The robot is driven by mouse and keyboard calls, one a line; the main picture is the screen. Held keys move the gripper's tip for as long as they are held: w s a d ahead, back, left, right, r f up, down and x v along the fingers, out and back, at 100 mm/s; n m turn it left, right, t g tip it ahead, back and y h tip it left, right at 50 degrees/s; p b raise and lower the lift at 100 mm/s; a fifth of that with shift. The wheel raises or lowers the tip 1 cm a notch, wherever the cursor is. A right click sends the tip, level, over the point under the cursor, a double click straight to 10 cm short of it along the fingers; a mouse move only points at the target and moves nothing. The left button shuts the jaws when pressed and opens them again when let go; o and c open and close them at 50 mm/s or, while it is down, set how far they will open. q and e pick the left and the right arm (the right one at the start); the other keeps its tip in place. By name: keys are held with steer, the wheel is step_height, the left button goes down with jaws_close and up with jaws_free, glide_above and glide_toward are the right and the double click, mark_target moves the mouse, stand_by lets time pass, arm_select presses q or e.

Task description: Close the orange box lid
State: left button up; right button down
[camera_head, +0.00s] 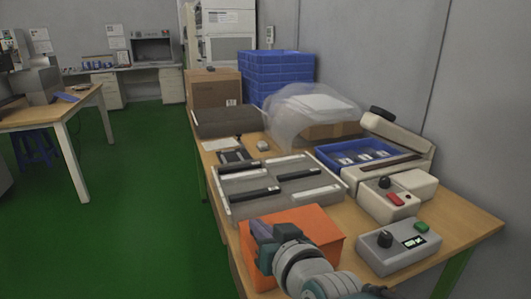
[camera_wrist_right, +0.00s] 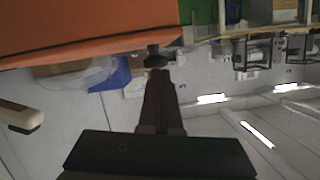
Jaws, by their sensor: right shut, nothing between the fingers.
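The orange box (camera_head: 318,221) stands at the near end of the wooden table. Its top looks like a flat orange panel lying across it, but my right arm covers much of the near part, so I cannot tell whether the lid is fully down. My right gripper (camera_head: 256,226) is shut and empty, over the left part of the box. In the right wrist view an orange surface (camera_wrist_right: 80,32) fills the upper left, and the shut fingertips (camera_wrist_right: 154,56) are close by its edge; contact cannot be told. My left gripper is not in view.
A grey rack with bars (camera_head: 232,207) lies just behind the box. A grey control box (camera_head: 400,248) and a beige device with a red button (camera_head: 397,199) stand to the right. A blue tray (camera_head: 327,156) is farther back. Green floor (camera_head: 140,230) on the left is clear.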

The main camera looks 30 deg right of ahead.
stand_by(0.4)
steer(key=r+p, duration=0.4)
steer(key=shift+w+d+r, duration=0.1)
steer(key=shift+w+r, duration=0.1)
steer(key=shift+r, duration=0.05)
steer(key=p+v, duration=0.3)
steer(key=v, duration=0.7)
steer(key=shift+a+f, duration=0.2)
steer(key=shift+a, duration=0.2)
steer(key=s+a+r+n+g+y+p, duration=0.1)
steer(key=s+a+r+n+g, duration=0.2)
steer(key=s+g, duration=0.5)
steer(key=s+a+r+n+g+y+p, duration=0.1)
steer(key=s+r+n+g+y, duration=0.2)
steer(key=s, duration=0.9)
step_height(320, 180, up, 38)
steer(key=h+p, duration=0.1)
steer(key=p, duration=3.6)
steer(key=shift+w+n, duration=0.3)
